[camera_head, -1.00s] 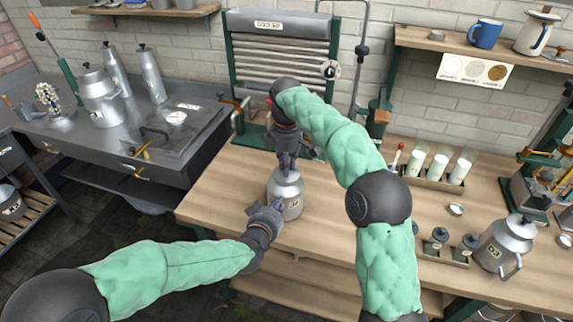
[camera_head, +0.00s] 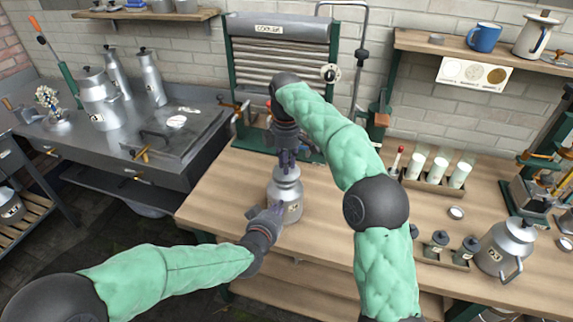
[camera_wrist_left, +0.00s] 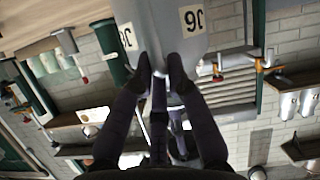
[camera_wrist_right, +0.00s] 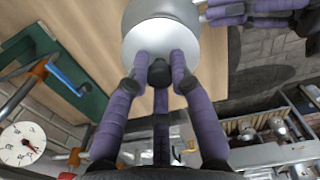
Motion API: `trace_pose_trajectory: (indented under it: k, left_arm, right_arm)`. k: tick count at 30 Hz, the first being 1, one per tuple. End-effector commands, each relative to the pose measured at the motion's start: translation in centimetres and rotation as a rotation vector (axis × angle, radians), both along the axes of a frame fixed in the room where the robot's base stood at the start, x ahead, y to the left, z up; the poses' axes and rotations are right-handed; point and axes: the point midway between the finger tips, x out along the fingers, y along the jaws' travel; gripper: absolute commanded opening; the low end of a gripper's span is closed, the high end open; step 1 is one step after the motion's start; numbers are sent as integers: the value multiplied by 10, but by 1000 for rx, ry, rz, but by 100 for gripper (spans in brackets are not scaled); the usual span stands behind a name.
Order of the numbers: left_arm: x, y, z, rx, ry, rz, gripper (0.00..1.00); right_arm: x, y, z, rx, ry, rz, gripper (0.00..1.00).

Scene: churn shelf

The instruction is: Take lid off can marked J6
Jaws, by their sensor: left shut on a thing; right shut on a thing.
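The grey metal can marked J6 (camera_head: 287,207) stands on the wooden bench; its J6 labels show upside down in the left wrist view (camera_wrist_left: 192,18). My left gripper (camera_head: 270,213) is shut on the can's near left side; the exact part it grips is hard to make out. My right gripper (camera_head: 287,160) points down over the can, shut on the dark knob of the lid (camera_head: 287,172). In the right wrist view the knob is between the fingers and the pale round lid (camera_wrist_right: 158,38) lies behind it. I cannot tell whether the lid is fully clear of the neck.
A rack of white-filled glasses (camera_head: 438,172) stands further back. The ridged cooler (camera_head: 280,45) rises behind. Bench left of the can is clear.

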Motion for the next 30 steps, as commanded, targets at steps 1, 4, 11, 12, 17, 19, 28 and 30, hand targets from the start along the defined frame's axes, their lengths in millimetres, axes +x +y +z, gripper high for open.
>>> trace_pose_trajectory:
  k: [1,4,11,12,17,19,28,30]
  left_arm:
    - [-1,-1,-1,2,3,-5,0]
    - [-1,-1,-1,2,3,-5,0]
    - [-1,-2,-2,3,4,-5,0]
    - [-1,-2,-2,3,4,-5,0]
    - [-1,-2,-2,3,5,-5,0]
    - [-2,-2,-2,3,6,-5,0]
    - [-2,-2,-3,3,6,-6,0]
    - [-2,-2,-3,3,6,-6,24]
  right_arm:
    - [0,0,0,0,0,0,0]
    - [0,0,1,0,0,0,0]
    - [0,0,5,1,-2,0,0]
    - [1,1,8,2,-3,0,0]
    - [1,1,27,2,-3,0,0]
    - [1,1,34,2,-3,0,0]
    - [0,0,41,1,0,1,0]
    - [0,0,41,1,-1,0,0]
